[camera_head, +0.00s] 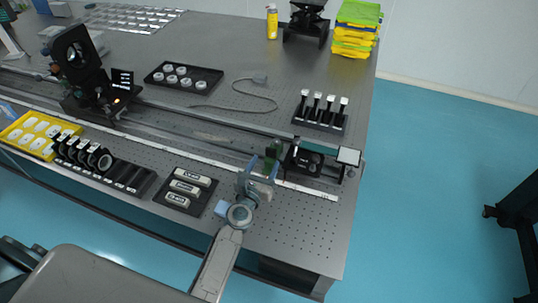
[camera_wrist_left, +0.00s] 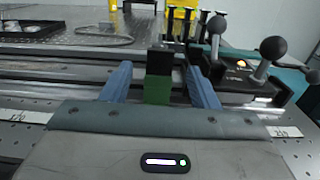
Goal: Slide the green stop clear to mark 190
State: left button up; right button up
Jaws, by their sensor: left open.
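The green stop (camera_head: 273,152) stands on the long rail at the right part of the table. In the left wrist view the stop (camera_wrist_left: 158,88) shows a green front and a dark top. My left gripper (camera_head: 264,168) is open in front of the stop. In the left wrist view its two blue fingers (camera_wrist_left: 159,84) are on either side of the stop, with a gap on each side. The stop's lower part is hidden by the gripper body. A white scale strip (camera_head: 308,191) runs along the rail; its marks are too small to read surely. My right gripper is not in view.
A dark device with ball-ended levers (camera_wrist_left: 240,72) stands close right of the stop. A tray of labelled blocks (camera_head: 186,190) lies left of my gripper. Several black posts (camera_head: 321,108) stand behind the rail. A grey cable (camera_head: 245,95) lies on the table.

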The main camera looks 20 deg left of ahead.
pick_arm(q)
jog(key=s, duration=0.3)
jog(key=shift+s+f, duration=0.1)
jog(key=shift+s, duration=0.5)
jog(key=shift+s, duration=0.1)
